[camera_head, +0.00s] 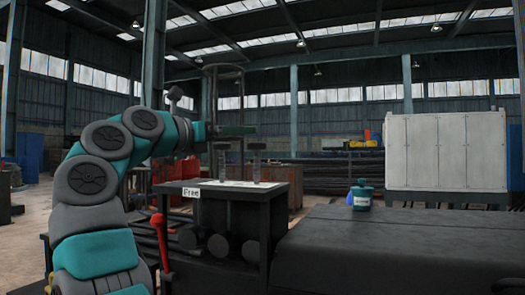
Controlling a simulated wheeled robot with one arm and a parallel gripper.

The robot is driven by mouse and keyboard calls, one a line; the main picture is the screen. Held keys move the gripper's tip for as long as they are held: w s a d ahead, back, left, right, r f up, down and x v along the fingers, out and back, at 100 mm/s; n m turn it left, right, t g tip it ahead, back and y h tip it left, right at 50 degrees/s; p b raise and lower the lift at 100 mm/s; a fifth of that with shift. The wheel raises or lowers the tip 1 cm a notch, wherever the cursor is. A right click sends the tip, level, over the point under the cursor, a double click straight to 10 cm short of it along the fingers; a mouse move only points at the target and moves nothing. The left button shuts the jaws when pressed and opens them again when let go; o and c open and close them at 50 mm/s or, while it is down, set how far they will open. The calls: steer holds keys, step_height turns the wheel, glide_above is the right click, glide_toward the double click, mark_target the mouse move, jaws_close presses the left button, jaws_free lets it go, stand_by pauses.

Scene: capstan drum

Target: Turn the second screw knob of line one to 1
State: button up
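Two upright threaded screws stand on a dark bench top (285,172). The left screw (222,165) rises beside the end of my arm, with a small dark head at its top. The right screw (256,168) has a dark flat knob (256,146) on top. I cannot read any numbers on the knobs. My gripper (212,137) is at the height of the left screw's top, in front of or beside it. The fingers are small and dark against the frame behind, so I cannot tell whether they touch the knob or are open.
A white label (191,193) is on the bench front. A red lever (160,242) stands below left. White cabinets (447,150) stand behind.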

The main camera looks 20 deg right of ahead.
mark_target(249, 144)
step_height(249, 144, down, 2)
steer(key=shift+d+f+m+y, duration=0.1)
steer(key=shift+f+m+y, duration=0.2)
steer(key=shift+y, duration=0.1)
steer(key=shift+w+d, duration=0.1)
steer(key=shift+d, duration=0.05)
steer(key=x, duration=0.7)
steer(key=shift+d, duration=0.25)
steer(key=c, duration=1.3)
steer(key=shift+c, duration=0.2)
